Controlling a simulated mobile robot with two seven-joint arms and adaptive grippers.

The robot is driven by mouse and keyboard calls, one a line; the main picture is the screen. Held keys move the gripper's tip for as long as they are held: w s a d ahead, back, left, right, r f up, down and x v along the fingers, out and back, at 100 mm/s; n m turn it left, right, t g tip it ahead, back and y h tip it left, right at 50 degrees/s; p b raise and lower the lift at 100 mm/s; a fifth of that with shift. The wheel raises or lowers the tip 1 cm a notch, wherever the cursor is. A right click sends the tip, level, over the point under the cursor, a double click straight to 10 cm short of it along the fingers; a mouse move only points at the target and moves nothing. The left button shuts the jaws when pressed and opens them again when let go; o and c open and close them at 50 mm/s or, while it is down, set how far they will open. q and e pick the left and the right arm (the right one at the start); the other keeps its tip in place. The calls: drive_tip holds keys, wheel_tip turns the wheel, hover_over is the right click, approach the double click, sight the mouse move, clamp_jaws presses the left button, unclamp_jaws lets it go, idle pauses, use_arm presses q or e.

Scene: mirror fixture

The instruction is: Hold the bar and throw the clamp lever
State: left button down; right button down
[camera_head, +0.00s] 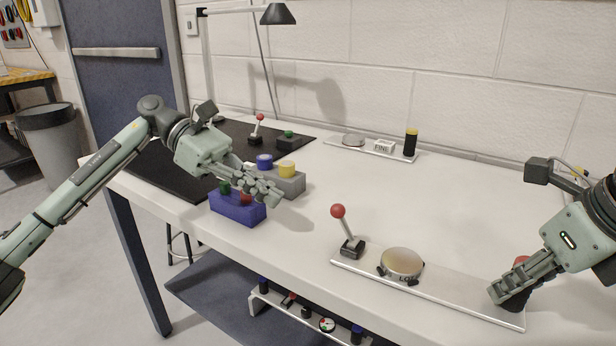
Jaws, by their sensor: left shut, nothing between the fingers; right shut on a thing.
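A clamp lever with a red ball knob (338,211) stands on a small black base (351,248) at the left end of a pale plate (455,297) at the table's front. A round shiny disc (401,262) sits on the plate to its right, with partly readable lettering at its front. My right gripper (508,287) is shut on a dark upright bar (515,303) with a red top (521,260) at the plate's right end; the fingers hide much of it. My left gripper (276,194) is shut and empty, left of the lever, in front of a grey block.
A blue block (232,208) with green and red knobs lies partly under my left gripper. Behind is a grey block (291,183) with blue and yellow knobs. A second plate at the back holds a yellow-topped post (411,142). The table's middle is clear.

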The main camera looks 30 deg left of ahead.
sight(344, 223)
use_arm(q)
drive_tip(key=x, duration=0.4)
drive_tip(key=shift+w+d+r, duration=0.1)
drive_tip(key=shift+d+r, duration=0.1)
drive_tip(key=shift+d, duration=0.4)
drive_tip(key=shift+w+d+r, duration=0.15)
drive_tip(key=shift+d+r, duration=0.05)
drive_tip(key=shift+d, duration=0.4)
drive_tip(key=shift+w+d+r, duration=0.15)
drive_tip(key=shift+d+r, duration=0.1)
drive_tip(key=shift+d, duration=0.45)
drive_tip(key=shift+d+r, duration=0.1)
drive_tip(key=shift+d+r+y, duration=0.15)
drive_tip(key=shift+y, duration=0.15)
